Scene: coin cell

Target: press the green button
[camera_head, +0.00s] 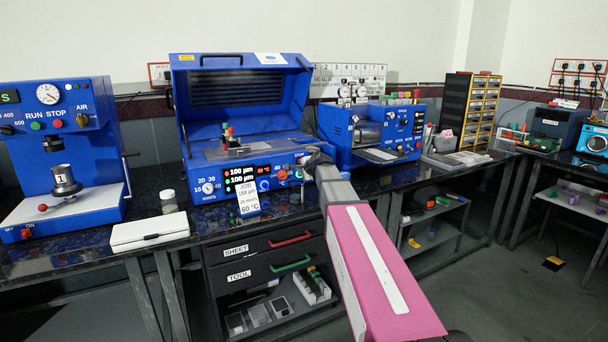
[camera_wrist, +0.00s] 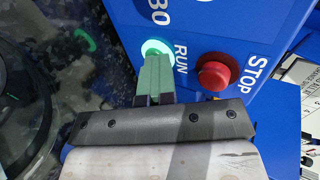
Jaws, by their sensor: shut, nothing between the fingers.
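A round green button (camera_wrist: 157,46), glowing bright, sits on a blue panel beside the word RUN in the wrist view. My gripper (camera_wrist: 154,62) has its green fingers shut together, with nothing between them. The fingertips overlap the lower part of the button in the picture; I cannot tell whether they touch or press it. In the head view my gripper is at the right front of the middle blue machine (camera_head: 245,150) with the raised lid. The button there is hidden or too small to make out.
A red STOP button (camera_wrist: 214,74) stands close to the right of the fingers in the wrist view. A blue press (camera_head: 60,150) with its own RUN and STOP buttons stands at the left. A white case (camera_head: 150,230) and another blue machine (camera_head: 370,135) flank the middle machine.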

